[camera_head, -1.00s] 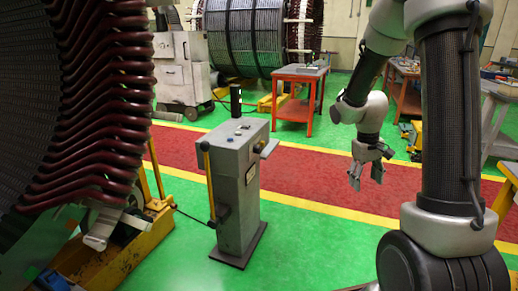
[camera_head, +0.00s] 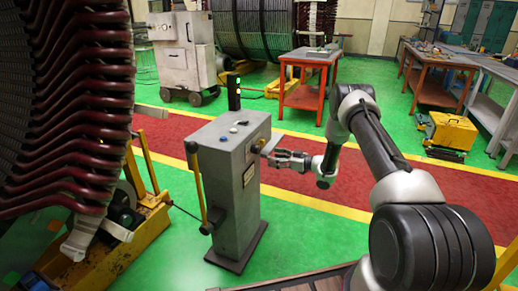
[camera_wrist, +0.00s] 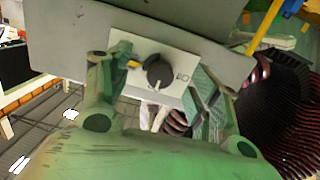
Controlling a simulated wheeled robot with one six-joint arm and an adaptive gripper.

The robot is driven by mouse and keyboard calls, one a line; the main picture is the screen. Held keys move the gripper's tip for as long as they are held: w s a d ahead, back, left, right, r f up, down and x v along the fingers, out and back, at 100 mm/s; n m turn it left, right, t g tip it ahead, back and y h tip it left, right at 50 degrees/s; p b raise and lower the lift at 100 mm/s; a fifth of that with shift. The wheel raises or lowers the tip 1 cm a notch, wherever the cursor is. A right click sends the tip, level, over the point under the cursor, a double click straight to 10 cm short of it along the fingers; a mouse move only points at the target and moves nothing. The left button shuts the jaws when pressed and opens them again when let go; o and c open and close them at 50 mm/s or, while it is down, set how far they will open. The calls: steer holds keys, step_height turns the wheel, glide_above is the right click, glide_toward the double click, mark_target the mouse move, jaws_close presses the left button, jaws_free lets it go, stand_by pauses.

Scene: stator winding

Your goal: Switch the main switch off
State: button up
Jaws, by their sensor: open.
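The main switch (camera_wrist: 159,73) is a black rotary knob on a white plate with small markings in the wrist view. The plate sits on the side of a grey control cabinet (camera_head: 228,195).
A lever with a yellow handle (camera_head: 196,180) is on the cabinet's left side. A black post with lit lamps (camera_head: 234,92) stands by the cabinet. A large stator (camera_head: 65,110) fills the left. A red table (camera_head: 306,95) stands behind. The red walkway is clear.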

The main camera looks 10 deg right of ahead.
mark_target(259, 151)
steer(key=shift+y, duration=0.6)
steer(key=w+a, duration=0.1)
steer(key=a, duration=0.1)
steer(key=w+a+r, duration=0.1)
steer(key=a, duration=0.1)
steer(key=w+a+r, duration=0.1)
steer(key=w+a, duration=0.1)
steer(key=a, duration=0.1)
steer(key=shift+r, duration=0.15)
steer(key=shift+c, duration=0.2)
steer(key=c, duration=1)
